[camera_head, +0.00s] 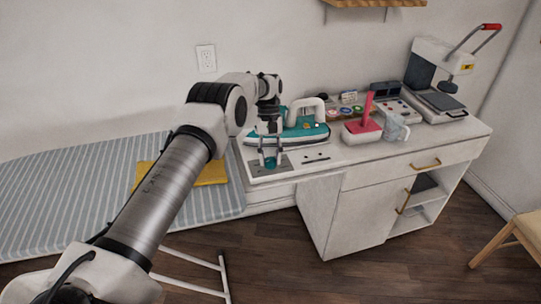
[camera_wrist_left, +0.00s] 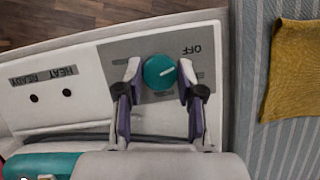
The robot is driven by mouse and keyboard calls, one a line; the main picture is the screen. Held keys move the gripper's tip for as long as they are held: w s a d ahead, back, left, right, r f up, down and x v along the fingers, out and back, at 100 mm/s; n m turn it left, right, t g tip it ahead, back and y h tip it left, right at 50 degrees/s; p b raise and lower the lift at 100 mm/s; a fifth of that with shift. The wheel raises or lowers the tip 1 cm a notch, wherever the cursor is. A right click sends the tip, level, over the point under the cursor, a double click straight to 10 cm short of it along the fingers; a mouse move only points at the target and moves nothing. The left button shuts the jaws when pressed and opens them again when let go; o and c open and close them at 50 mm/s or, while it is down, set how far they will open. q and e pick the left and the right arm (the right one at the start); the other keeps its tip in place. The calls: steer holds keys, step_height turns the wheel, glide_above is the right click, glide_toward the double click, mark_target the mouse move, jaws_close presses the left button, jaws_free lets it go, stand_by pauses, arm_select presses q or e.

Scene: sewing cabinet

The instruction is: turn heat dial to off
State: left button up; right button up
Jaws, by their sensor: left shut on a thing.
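The heat dial (camera_wrist_left: 159,72) is a round teal knob with a white pointer line, set on a grey plate (camera_wrist_left: 120,55). Its pointer is turned towards the right of the wrist view, roughly towards the side of the OFF lettering (camera_wrist_left: 191,50), which reads upside down there. My left gripper (camera_wrist_left: 159,77) is shut on the dial, one finger on each side of it. In the head view my left gripper (camera_head: 269,158) points down at the teal dial (camera_head: 270,163) on the white panel. My right gripper is in neither view.
A teal and white iron (camera_head: 305,133) stands just behind the panel. A striped ironing board (camera_head: 60,190) with a yellow folded cloth (camera_head: 208,174) lies to the left. A pink-topped box (camera_head: 362,132), a clear jug (camera_head: 396,129) and a heat press (camera_head: 437,85) stand to the right.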

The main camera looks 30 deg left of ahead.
arm_select(q)
steer(key=shift+s+f+n+t+h+p, duration=0.1)
steer(key=shift+n+t+h+p, duration=0.2)
steer(key=shift+n, duration=0.8)
steer(key=o, duration=1.1)
steer(key=shift+o, duration=0.2)
steer(key=v, duration=0.7)
steer(key=shift+a+r, duration=0.1)
steer(key=shift+r, duration=0.1)
